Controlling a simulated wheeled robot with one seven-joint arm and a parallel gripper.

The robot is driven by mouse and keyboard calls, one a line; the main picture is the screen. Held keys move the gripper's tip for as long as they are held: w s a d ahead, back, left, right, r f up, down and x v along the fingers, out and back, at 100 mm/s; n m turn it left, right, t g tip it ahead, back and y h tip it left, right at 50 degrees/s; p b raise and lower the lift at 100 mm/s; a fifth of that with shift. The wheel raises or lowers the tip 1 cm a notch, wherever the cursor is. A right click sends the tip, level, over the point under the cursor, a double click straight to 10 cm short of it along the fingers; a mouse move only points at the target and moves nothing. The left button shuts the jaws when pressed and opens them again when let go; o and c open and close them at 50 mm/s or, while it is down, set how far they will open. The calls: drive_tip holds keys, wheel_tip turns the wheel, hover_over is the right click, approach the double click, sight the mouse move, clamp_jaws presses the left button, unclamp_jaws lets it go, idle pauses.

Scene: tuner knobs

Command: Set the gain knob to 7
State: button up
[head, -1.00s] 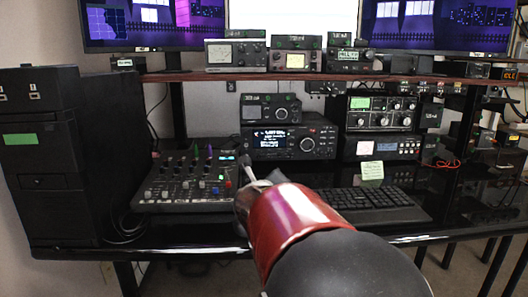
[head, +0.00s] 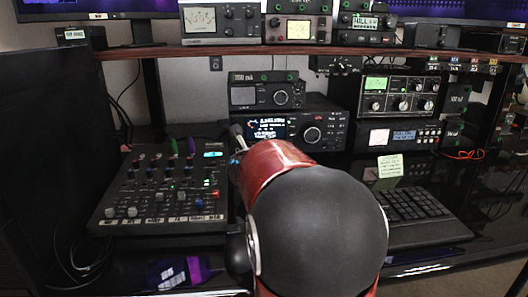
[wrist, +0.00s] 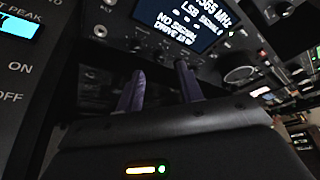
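A black radio (head: 335,133) with a lit display (head: 268,129) and a large round knob (head: 312,134) stands at the middle of the desk. I cannot read a gain label on any knob. In the wrist view the radio's display (wrist: 180,20) is at the top, with small knobs (wrist: 136,45) below it and the large knob (wrist: 239,68) to the right. My gripper (wrist: 159,72) points at the panel below the display. Its two dark fingers are apart, with nothing visible between them. In the head view my red and black arm hides most of the gripper.
A mixer (head: 165,188) with several knobs and sliders lies to the left, close to my arm. A keyboard (head: 420,215) lies to the right. Smaller radio gear (head: 265,92) sits on top of the radio, under a wooden shelf (head: 230,50).

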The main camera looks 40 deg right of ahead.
drive_tip(key=shift+x, duration=1.95)
clamp_jaws()
